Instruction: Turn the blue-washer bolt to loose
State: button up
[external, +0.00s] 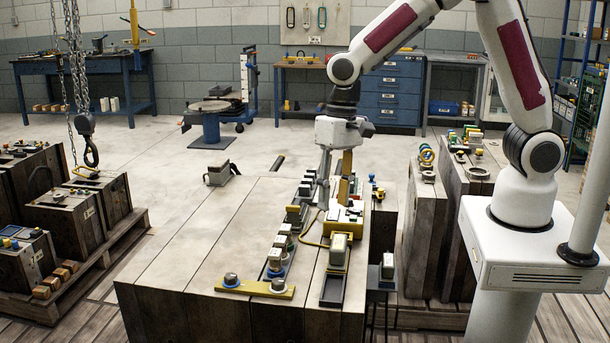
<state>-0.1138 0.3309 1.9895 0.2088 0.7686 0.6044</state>
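A yellow bar (255,289) lies across the front of the wooden block's top. A dark-headed bolt (231,279) stands at its left end, with what looks like a bluish washer under it. A second bolt (278,285) stands near the bar's right end; its washer colour is hard to tell. My gripper (334,201) points down over the right part of the block, behind and to the right of both bolts and clear of them. Its fingertips are small and overlap the yellow fixture, so I cannot tell their opening or any contact.
The wooden block (190,250) has bare top to the left. A row of small connectors (275,262) and a yellow fixture (343,217) stand on its right side. A chain hook (88,150) hangs at the left above a crate. More wooden blocks (430,225) stand at the right.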

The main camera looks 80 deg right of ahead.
aim_at(231, 275)
jog(key=w+a+f+m, duration=0.1)
jog(key=w+f+m, duration=0.2)
jog(key=w, duration=0.1)
jog(key=w+a+f+m, duration=0.2)
jog(key=w+f+m, duration=0.1)
jog(key=w+f, duration=0.1)
jog(key=w+a+f+m, duration=0.2)
jog(key=w+f+m, duration=0.1)
jog(key=w, duration=0.1)
jog(key=shift+f+m+y, duration=0.35)
jog(key=shift+m+y, duration=0.05)
jog(key=w+m, duration=0.2)
jog(key=w+m+t, duration=0.1)
jog(key=shift+w+a+f, duration=0.2)
jog(key=shift+a+f, duration=0.05)
jog(key=shift+a, duration=0.15)
jog(key=shift+w+a+r+m+t+y, duration=0.1)
jog(key=shift+w+r+m+t, duration=0.2)
jog(key=shift+w+m, duration=0.6)
jog(key=shift+w+a+r+m+t+y, duration=0.2)
jog(key=shift+w+r+m, duration=0.25)
jog(key=shift+m, duration=0.9)
jog(key=shift+w+a+r+m+t, duration=0.1)
jog(key=shift+w+r+m+t, duration=0.2)
jog(key=shift+w+m, duration=0.6)
jog(key=shift+s+m, duration=0.25)
jog(key=shift+f, duration=0.15)
jog(key=shift+x, duration=3.75)
